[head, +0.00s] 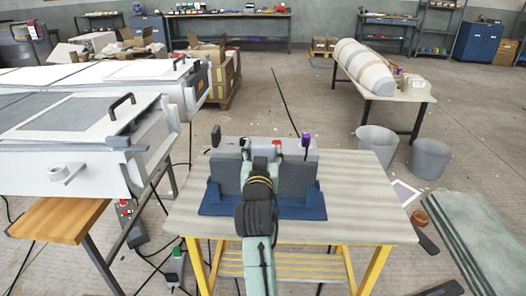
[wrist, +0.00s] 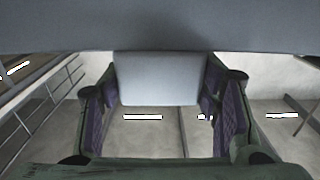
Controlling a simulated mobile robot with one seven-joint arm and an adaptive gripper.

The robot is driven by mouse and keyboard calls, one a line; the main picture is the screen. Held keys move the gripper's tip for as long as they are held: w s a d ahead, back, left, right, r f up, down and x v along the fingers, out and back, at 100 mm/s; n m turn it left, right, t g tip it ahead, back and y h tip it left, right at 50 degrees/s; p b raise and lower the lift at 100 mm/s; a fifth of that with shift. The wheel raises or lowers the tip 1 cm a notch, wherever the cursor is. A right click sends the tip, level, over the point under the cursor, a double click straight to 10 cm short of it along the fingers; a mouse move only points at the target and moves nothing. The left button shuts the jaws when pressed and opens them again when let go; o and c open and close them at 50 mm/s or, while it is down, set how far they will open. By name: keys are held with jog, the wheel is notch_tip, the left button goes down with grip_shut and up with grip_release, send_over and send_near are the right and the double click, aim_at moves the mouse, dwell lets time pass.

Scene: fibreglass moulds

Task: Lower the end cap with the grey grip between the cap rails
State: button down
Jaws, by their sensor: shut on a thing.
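In the wrist view the two purple-padded fingers of my gripper (wrist: 162,98) are shut on a pale grey block, the grey grip (wrist: 157,76). The grip joins a wide, smooth grey surface across the top of that view, which looks like the end cap (wrist: 60,32). In the head view my arm reaches forward to a dark grey block-like mould (head: 297,178) on a blue base (head: 312,207) on the table. My arm hides the gripper tips and the grip there. I cannot make out the cap rails or how the cap sits against them.
Small black, red and purple (head: 306,139) parts stand at the mould's top. The pale table (head: 365,215) is bare around the blue base. A large white mould unit (head: 75,150) stands at left. Two grey bins (head: 376,143) are on the floor at right.

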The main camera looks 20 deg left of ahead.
jog(key=shift+f+b, duration=0.5)
jog(key=shift+f, duration=0.25)
jog(key=shift+c, duration=2.4)
grip_release()
jog(key=v, duration=0.7)
jog(key=shift+s, duration=0.3)
jog(key=shift+d+r, duration=0.1)
